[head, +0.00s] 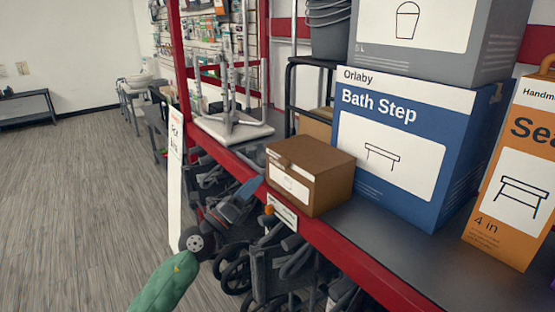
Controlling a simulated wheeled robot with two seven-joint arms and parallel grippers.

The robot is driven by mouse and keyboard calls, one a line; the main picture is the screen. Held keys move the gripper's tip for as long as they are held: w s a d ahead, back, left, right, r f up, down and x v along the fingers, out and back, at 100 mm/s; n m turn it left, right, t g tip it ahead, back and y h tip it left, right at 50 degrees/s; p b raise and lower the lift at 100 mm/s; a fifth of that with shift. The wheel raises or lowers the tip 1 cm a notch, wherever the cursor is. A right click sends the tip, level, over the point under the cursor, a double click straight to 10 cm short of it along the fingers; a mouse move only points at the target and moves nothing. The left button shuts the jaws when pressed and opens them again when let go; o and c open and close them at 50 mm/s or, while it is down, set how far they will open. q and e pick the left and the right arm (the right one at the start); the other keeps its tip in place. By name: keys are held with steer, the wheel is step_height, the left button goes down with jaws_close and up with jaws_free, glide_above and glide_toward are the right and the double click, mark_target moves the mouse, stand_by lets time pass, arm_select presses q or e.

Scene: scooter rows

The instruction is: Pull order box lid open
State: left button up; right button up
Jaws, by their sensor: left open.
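The brown order box (325,190) sits on the grey shelf near its red front edge. Its lid (312,152) lies flat and closed on top, and a white label (289,185) is on the front-left face. My left gripper (250,192) comes up from the lower left on a green arm. It is open and empty, just left of and below the box's front face, apart from the lid. Its fingers are hard to make out against the dark scooters behind. My right gripper is not in view.
A blue Bath Step box (388,145) stands close right of the order box, with a grey box (430,35) on top. An orange box (515,180) is further right. A white stool (233,125) stands behind left. Scooters (260,265) fill the space below.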

mark_target(281, 161)
arm_select(q)
steer(key=w+d+m+g+p, duration=0.1)
steer(key=w+d+m+g, duration=0.1)
steer(key=w+m, duration=0.1)
steer(key=w+d+r+m+g+y+p, duration=0.1)
steer(key=w+m+g, duration=0.1)
steer(key=w+m, duration=0.1)
steer(key=w+d+m+g+y+p, duration=0.1)
steer(key=w+d+m+g+p, duration=0.1)
steer(key=w+m, duration=0.1)
steer(key=shift+w+d+r+m, duration=0.25)
steer(key=shift+w+d+m, duration=0.05)
steer(key=shift+w, duration=0.15)
steer(key=shift+x, duration=0.85)
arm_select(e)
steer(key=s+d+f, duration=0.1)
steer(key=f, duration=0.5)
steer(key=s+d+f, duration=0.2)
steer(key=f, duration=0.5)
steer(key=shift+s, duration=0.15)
arm_select(q)
steer(key=shift+f, duration=0.15)
